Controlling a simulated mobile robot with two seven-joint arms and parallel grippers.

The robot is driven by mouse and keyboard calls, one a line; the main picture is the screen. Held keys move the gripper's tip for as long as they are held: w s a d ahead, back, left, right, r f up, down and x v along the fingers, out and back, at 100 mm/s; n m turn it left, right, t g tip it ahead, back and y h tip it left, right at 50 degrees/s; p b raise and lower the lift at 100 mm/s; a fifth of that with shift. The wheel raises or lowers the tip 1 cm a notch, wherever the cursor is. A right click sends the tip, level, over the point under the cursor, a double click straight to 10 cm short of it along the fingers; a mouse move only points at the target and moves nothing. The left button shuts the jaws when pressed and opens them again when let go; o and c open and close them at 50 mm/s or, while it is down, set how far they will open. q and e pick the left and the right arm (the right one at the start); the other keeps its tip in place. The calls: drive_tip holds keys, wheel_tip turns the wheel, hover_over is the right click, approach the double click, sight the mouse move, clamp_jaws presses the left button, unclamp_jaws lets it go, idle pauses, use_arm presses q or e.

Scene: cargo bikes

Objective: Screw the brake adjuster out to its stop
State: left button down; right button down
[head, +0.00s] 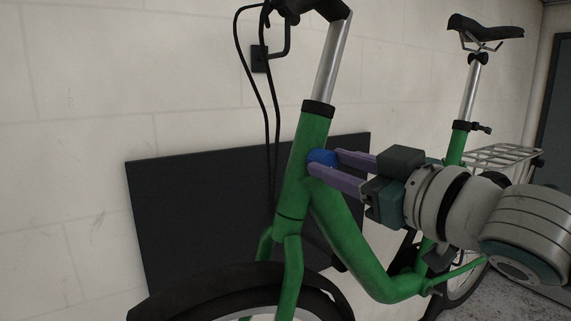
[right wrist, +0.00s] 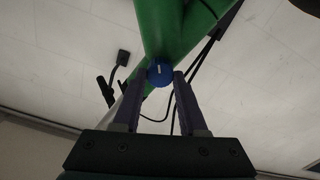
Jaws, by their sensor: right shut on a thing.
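The brake adjuster is a small blue round knob (head: 322,157) on the side of the green bike frame (head: 303,150), near the head tube. It also shows in the right wrist view (right wrist: 160,73), with a pale line on its face. My right gripper (head: 322,162) reaches in from the right. Its two purple fingers are shut on the knob, one on each side. The finger tips hide part of the knob in the head view. My left gripper is not in either view.
The black front wheel and fender (head: 240,295) are below. A dark panel (head: 195,220) and a pale block wall (head: 90,90) are behind the bike. The saddle (head: 485,28) and rear rack (head: 505,155) are at the right.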

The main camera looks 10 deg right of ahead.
drive_tip(key=n, duration=0.4)
drive_tip(key=shift+n, duration=0.4)
drive_tip(key=n, duration=0.3)
drive_tip(key=shift+n, duration=0.4)
drive_tip(key=n, duration=0.7)
drive_tip(key=shift+a, duration=0.1)
drive_tip(key=n+p, duration=0.1)
drive_tip(key=n, duration=1.1)
drive_tip(key=shift+f, duration=0.1)
drive_tip(key=shift+n, duration=1.3)
